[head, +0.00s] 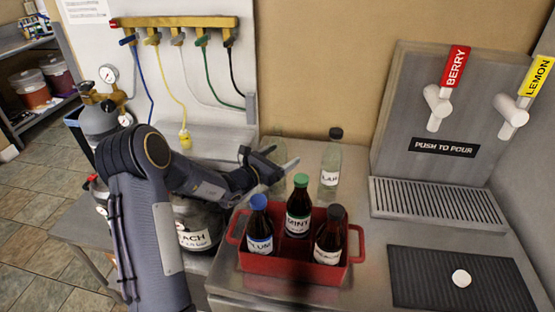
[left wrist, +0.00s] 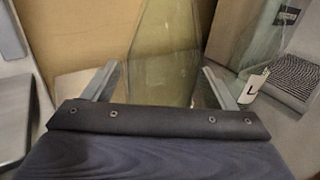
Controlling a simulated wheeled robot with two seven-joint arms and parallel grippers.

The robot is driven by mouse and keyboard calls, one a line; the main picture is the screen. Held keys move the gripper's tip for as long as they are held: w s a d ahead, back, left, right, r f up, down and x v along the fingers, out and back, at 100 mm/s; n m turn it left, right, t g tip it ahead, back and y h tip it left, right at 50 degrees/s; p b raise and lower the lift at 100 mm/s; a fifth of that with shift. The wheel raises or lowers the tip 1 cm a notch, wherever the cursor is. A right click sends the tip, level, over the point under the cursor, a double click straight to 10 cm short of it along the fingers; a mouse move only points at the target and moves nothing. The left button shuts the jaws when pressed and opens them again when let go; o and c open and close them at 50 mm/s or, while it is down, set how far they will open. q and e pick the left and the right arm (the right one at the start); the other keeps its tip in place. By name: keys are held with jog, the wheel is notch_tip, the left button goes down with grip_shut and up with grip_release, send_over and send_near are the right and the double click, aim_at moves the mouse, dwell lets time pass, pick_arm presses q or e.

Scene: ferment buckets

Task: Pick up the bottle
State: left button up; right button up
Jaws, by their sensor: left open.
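My left gripper (head: 274,162) is open, above and behind the left side of the red crate. A clear, pale greenish bottle (left wrist: 165,45) stands between its spread fingers in the left wrist view, apart from both; its base is hidden by the gripper. In the head view it is only faintly visible behind the gripper. A second clear bottle (head: 330,165) with a black cap and white label stands upright to its right, and also shows in the left wrist view (left wrist: 242,60). Three dark bottles, with blue (head: 259,222), green (head: 299,200) and black (head: 330,232) caps, stand in the crate. My right gripper is not in view.
The red crate (head: 268,263) stands at the counter's front. A large labelled jar (head: 197,233) is partly behind my left arm. A drip tray (head: 438,206) and taps are at right, with a dark mat (head: 430,278) in front. Hoses hang at back left.

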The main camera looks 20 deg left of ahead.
pick_arm(q)
jog(key=shift+w+d, duration=0.1)
jog(key=shift+w, duration=0.1)
jog(key=shift+r, duration=0.1)
jog(key=c, duration=1.3)
